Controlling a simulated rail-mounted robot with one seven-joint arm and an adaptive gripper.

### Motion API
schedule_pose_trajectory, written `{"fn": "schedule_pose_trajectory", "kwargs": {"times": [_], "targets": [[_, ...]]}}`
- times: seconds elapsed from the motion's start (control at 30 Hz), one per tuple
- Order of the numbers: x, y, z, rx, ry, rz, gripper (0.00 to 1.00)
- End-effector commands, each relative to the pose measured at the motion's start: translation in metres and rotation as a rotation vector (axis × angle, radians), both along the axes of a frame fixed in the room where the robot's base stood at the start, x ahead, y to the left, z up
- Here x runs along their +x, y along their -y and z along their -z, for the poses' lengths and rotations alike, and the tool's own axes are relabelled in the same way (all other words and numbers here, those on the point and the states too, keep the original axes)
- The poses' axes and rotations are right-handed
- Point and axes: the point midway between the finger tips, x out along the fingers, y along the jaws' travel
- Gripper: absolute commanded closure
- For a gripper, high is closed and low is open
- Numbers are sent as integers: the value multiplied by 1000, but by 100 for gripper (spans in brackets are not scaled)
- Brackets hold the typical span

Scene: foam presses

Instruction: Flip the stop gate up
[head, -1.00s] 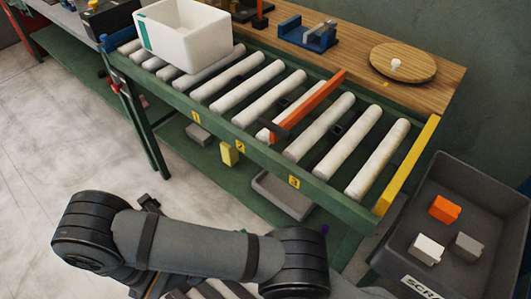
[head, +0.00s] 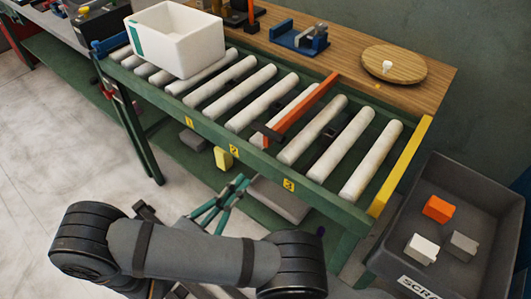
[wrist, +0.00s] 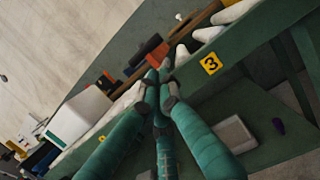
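The stop gate (head: 302,106) is an orange bar lying across the roller conveyor between two rollers, with a dark handle (head: 271,133) at its near end by the front rail. In the wrist view, an orange and dark part of it (wrist: 143,54) shows just beyond the fingertips. My gripper (head: 242,182) has teal fingers and hangs in front of the conveyor, below the rail near labels 2 and 3, apart from the handle. In the wrist view the fingertips (wrist: 160,85) are drawn together with nothing visible between them.
A white tote (head: 178,38) stands on the rollers at the left. The green front rail (head: 210,130) carries yellow number labels. A grey scrap bin (head: 400,235) holding blocks stands at the right. A round wooden board (head: 395,65) lies on the bench behind.

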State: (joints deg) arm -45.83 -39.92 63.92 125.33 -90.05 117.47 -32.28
Motion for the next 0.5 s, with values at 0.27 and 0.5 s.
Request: {"fn": "schedule_pose_trajectory", "kwargs": {"times": [0.27,0.5], "targets": [[12,12,-4,-1,-1,4,100],[43,41,-12,0,0,4,100]]}}
